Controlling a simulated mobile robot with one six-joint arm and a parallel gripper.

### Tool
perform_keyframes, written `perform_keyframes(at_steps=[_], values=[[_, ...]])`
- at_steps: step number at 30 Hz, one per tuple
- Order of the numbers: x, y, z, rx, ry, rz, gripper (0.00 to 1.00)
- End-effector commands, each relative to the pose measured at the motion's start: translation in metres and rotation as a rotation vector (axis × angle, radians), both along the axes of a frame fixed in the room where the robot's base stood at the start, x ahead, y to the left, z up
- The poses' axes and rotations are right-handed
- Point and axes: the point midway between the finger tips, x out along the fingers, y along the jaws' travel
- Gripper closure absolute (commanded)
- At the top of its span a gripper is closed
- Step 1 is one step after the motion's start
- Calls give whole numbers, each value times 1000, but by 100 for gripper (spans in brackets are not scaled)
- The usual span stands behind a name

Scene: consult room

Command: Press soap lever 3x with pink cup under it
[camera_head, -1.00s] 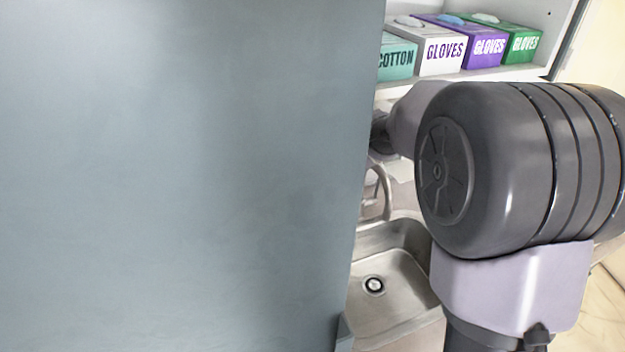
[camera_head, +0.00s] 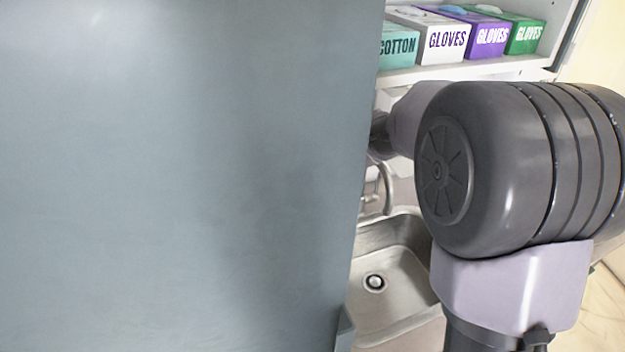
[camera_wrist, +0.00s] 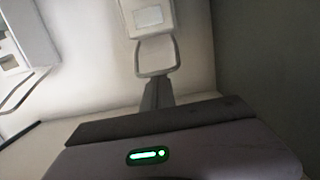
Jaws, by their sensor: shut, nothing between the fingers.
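In the wrist view a white wall dispenser (camera_wrist: 150,17) with a pale label hangs at the top centre. Its looped lever (camera_wrist: 143,70) hangs below it. My gripper (camera_wrist: 157,84) is shut and empty, its narrow grey fingers pointing up at the lower end of that loop. I cannot tell whether the tips touch the lever. A second white dispenser (camera_wrist: 32,38) with a similar looped lever (camera_wrist: 25,92) is at the left. I see no pink cup in either view. In the head view my arm and a grey panel hide the gripper.
A large grey-blue panel (camera_head: 180,180) blocks the left of the head view. A steel sink (camera_head: 400,275) with a faucet (camera_head: 388,190) lies right of it. Glove boxes (camera_head: 447,40) and a cotton box (camera_head: 398,48) stand on a shelf above. A dark surface (camera_wrist: 270,60) bounds the wrist view's right side.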

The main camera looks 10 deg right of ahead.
Motion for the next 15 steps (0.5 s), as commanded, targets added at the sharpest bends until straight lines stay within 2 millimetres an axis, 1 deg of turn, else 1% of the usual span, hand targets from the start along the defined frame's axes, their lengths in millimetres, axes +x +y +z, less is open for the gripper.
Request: perform_keyframes(at_steps=[1, 15], values=[[0, 0, -5, 1, 2, 0, 100], [0, 0, -25, 0, 4, 0, 100]])
